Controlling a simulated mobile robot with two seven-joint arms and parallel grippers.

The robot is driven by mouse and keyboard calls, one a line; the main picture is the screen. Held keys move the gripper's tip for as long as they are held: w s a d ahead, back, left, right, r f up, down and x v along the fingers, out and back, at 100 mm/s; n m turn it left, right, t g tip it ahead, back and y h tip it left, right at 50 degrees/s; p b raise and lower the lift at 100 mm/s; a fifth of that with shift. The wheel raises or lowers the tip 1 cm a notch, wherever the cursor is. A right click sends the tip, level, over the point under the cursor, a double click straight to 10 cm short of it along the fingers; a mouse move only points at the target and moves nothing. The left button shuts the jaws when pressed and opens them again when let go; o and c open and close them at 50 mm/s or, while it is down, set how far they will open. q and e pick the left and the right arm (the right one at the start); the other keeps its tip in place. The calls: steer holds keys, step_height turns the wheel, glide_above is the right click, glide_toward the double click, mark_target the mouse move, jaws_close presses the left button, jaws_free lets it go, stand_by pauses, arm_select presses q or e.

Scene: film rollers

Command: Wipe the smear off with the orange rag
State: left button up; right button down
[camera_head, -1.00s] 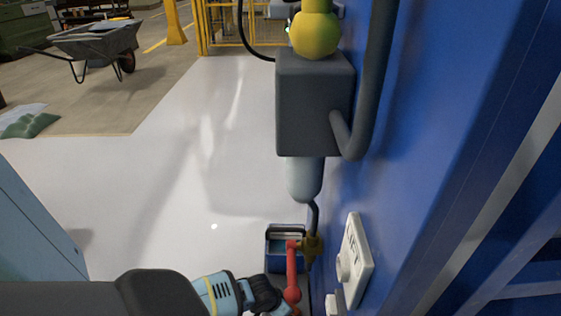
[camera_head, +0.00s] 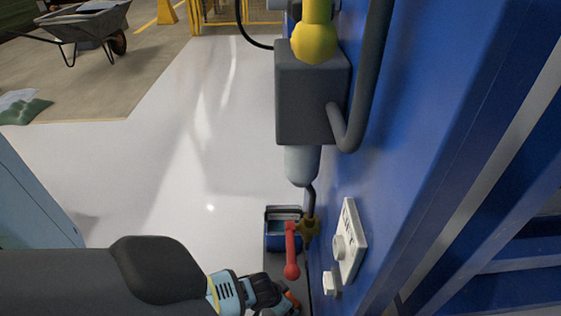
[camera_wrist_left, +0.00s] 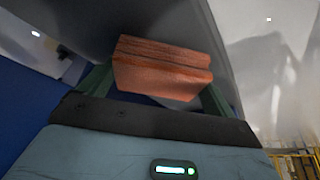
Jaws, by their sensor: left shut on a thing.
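My left gripper (camera_head: 285,303) is at the bottom of the head view, low beside the blue machine wall and below the red lever. In the left wrist view its fingers (camera_wrist_left: 158,92) are shut on the orange rag (camera_wrist_left: 163,68), a folded, block-like pad. A bit of orange shows at the gripper's tip in the head view. A dark grey surface (camera_wrist_left: 200,25) lies just beyond the rag; I cannot tell whether they touch. I cannot make out the smear in either view. My right gripper is not in view.
A red lever (camera_head: 291,252) on a brass valve, a blue open box (camera_head: 284,240) and a white switch plate (camera_head: 349,244) are close to the gripper. A grey box (camera_head: 306,100) juts from the blue wall (camera_head: 430,130) above.

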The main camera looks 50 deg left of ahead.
mark_target(283, 277)
arm_select(q)
steer(key=shift+s+d+f, duration=0.1)
steer(key=shift+s+f, duration=0.05)
steer(key=shift+s, duration=0.1)
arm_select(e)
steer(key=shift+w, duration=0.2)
arm_select(q)
steer(key=shift+w+a, duration=0.8)
steer(key=shift+a, duration=0.2)
steer(key=shift+w+a+r, duration=0.2)
steer(key=shift+w+a, duration=0.35)
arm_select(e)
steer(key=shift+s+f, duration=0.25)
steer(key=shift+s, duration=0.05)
arm_select(q)
steer(key=shift+b, duration=0.3)
steer(key=shift+w+a+f+b, duration=0.15)
steer(key=shift+w+a+b, duration=0.55)
steer(key=shift+w+a, duration=0.65)
steer(key=shift+s+a, duration=0.1)
steer(key=shift+s, duration=0.05)
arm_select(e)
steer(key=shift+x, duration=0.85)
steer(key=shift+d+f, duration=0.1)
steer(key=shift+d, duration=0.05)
